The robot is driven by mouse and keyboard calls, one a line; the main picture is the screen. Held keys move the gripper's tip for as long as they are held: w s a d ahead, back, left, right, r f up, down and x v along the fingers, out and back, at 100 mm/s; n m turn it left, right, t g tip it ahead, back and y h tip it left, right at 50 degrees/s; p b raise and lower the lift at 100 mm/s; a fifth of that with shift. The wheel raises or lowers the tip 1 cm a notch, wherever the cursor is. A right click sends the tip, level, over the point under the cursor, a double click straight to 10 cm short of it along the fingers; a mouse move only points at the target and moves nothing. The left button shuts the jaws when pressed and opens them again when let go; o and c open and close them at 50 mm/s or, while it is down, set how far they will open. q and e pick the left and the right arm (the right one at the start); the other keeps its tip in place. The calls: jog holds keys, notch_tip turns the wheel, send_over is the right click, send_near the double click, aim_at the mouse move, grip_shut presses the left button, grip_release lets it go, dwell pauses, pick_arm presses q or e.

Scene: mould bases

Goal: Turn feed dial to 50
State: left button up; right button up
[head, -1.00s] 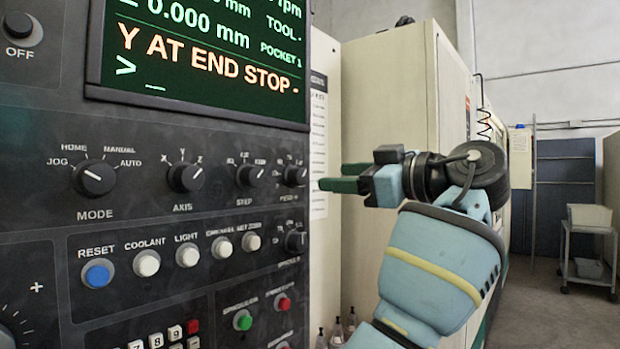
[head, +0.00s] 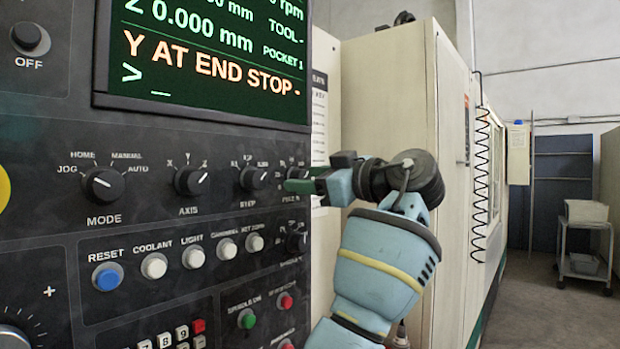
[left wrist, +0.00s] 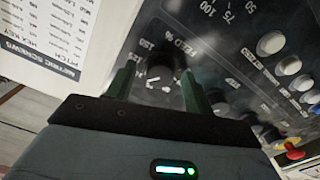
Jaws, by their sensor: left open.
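The feed dial (left wrist: 160,78) is a small black knob with a white pointer mark, under the "FEED %" lettering in the left wrist view. In the head view the feed dial (head: 297,173) is at the panel's right edge, partly hidden by my gripper. My left gripper (head: 291,186) is open, its green fingers pointing left at the panel. In the left wrist view its fingers stand on either side of the dial; I cannot tell whether they touch it. The dial's set value is not readable. My right gripper is not in view.
Another dial (head: 297,239) sits below the feed dial, and the step dial (head: 253,178) is to its left. Several push buttons (head: 154,266) fill the lower panel. The screen (head: 210,50) reads "Y AT END STOP". A cream cabinet (head: 390,100) stands behind my arm.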

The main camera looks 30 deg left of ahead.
pick_arm(q)
jog(key=c, duration=1)
jog(key=shift+n, duration=0.3)
jog(key=n, duration=0.2)
jog(key=shift+n+b, duration=0.3)
jog(key=shift+b, duration=0.1)
jog(key=n, duration=0.4)
jog(key=shift+b, duration=0.4)
jog(key=n, duration=0.5)
jog(key=shift+b, duration=0.3)
jog(key=shift+n, duration=1.8)
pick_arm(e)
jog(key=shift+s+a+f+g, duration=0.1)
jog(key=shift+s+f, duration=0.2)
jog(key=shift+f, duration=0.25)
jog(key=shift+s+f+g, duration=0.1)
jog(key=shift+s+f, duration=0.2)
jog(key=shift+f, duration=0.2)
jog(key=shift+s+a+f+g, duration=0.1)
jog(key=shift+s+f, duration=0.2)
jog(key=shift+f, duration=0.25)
